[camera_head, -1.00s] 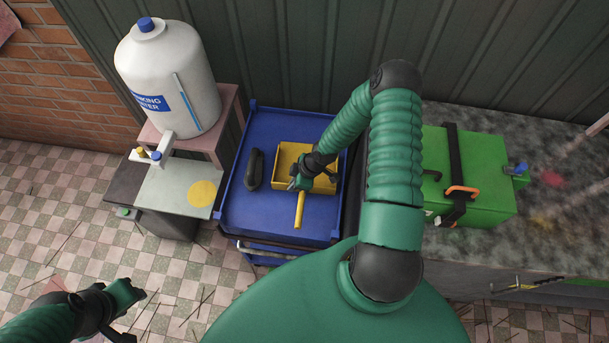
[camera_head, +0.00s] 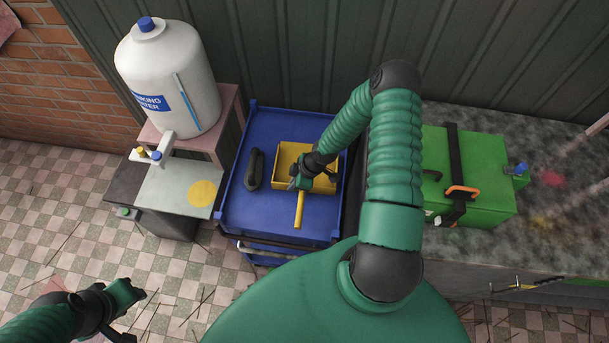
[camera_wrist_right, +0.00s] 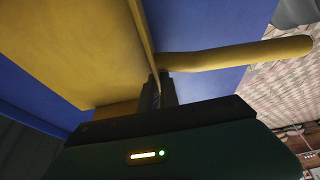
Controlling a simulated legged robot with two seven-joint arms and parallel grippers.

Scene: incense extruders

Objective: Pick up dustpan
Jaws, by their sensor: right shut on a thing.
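The yellow dustpan (camera_head: 290,157) lies on the blue cart top (camera_head: 268,210), its handle (camera_head: 299,210) pointing toward me. My right gripper (camera_head: 302,180) is over the dustpan's near edge, where the handle starts. In the right wrist view, the gripper (camera_wrist_right: 160,90) is shut on the dustpan's thin wall, right next to the handle (camera_wrist_right: 240,53). The dustpan's pan (camera_wrist_right: 75,45) fills the left of that view, with blue surface behind it. Whether the dustpan is clear of the cart top cannot be told. My left gripper (camera_head: 140,298) is empty, low at the left above the floor; its finger gap is unclear.
A black object (camera_head: 254,169) lies left of the dustpan on the cart. A white water container (camera_head: 168,75) stands on a pink stool at the back left. A green box (camera_head: 470,180) sits on the stone counter at the right. A ribbed wall closes the back.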

